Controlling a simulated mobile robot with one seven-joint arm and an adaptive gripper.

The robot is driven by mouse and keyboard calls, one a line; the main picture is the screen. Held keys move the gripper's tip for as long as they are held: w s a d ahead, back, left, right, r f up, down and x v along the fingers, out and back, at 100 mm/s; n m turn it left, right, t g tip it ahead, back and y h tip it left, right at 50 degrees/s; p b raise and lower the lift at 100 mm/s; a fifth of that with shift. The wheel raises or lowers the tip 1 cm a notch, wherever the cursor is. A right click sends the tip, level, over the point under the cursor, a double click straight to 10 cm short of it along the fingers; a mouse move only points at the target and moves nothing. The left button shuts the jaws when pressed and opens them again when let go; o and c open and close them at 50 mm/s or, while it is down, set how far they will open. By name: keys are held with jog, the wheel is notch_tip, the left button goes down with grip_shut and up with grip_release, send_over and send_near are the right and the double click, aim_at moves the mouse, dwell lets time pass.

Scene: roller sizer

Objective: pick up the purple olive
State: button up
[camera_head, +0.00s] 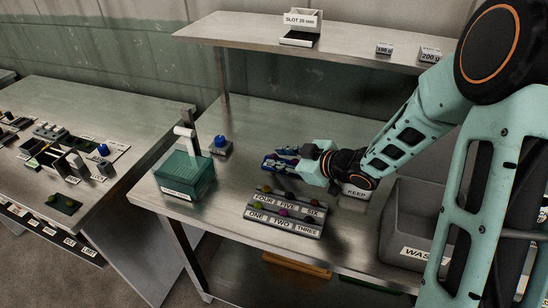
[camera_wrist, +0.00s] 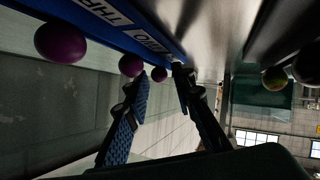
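Three purple olives show in the wrist view: a large near one (camera_wrist: 60,43), a middle one (camera_wrist: 131,65) and a small far one (camera_wrist: 159,74). They are along a blue rack (camera_wrist: 150,38) with white number labels. My gripper (camera_wrist: 161,76) is open, and the far olive appears between its fingertips; I cannot tell whether they touch it. Another purple olive (camera_head: 283,213) sits on the grey numbered rack (camera_head: 283,225), at label TWO.
The grey rack also holds green and dark olives. A green box (camera_head: 184,178) and a blue-topped item (camera_head: 220,146) stand left. A grey waste bin (camera_head: 410,215) stands right, with a KEEP container (camera_head: 355,192) beside my wrist. A shelf (camera_head: 300,40) hangs above the bench.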

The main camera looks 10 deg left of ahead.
jog(key=c, duration=0.4)
jog(key=shift+c, duration=0.2)
jog(key=shift+r, duration=0.2)
